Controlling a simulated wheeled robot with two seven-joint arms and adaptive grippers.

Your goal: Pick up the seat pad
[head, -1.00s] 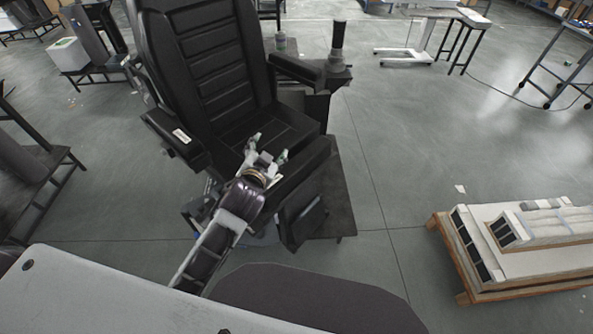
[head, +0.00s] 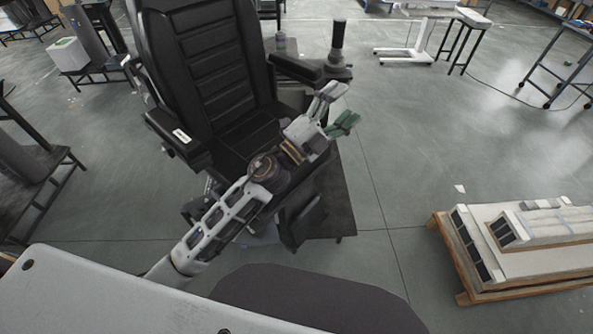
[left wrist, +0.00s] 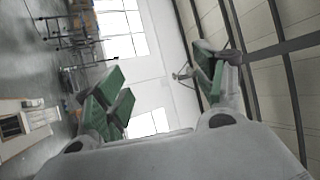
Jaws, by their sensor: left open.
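The seat pad (head: 240,138) is the black cushion of a large black chair in the head view. The chair's backrest (head: 210,65) rises behind it. My left forearm and wrist cover the pad's front and right part. My left gripper (head: 337,108) is open and empty, above and just past the pad's right front corner, with its fingers pointing up and right. In the left wrist view, its green-padded fingers (left wrist: 158,88) are spread apart with nothing between them. The chair does not show there. My right gripper is not in view.
Armrests flank the pad, the left one (head: 176,136) with a white label and the right one (head: 294,68) by a black joystick (head: 338,38). A pallet with panels (head: 515,250) lies at the right. A dark bench (head: 35,180) stands at the left.

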